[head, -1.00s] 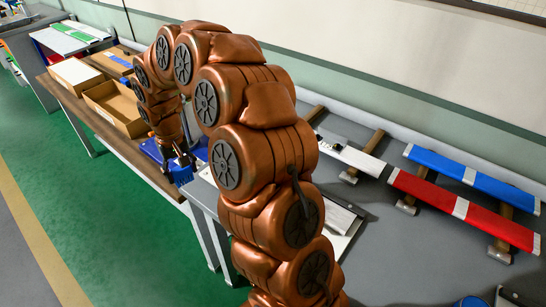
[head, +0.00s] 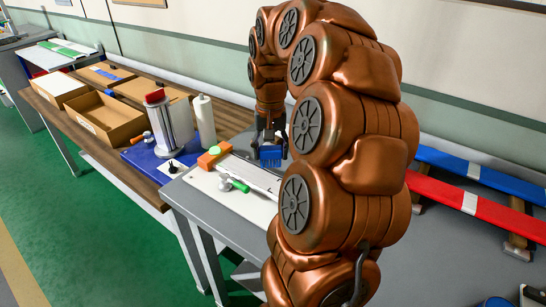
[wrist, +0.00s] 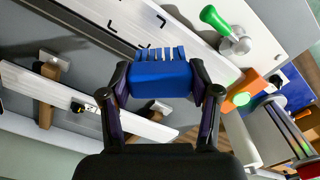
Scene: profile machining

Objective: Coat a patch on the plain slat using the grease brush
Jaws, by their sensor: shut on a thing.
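My gripper (head: 270,143) is shut on the blue grease brush (head: 270,154).
A green-handled clamp (head: 232,184) and an orange block (head: 214,155) are on the bench. Red (head: 465,197) and blue (head: 485,180) slats lie at right.

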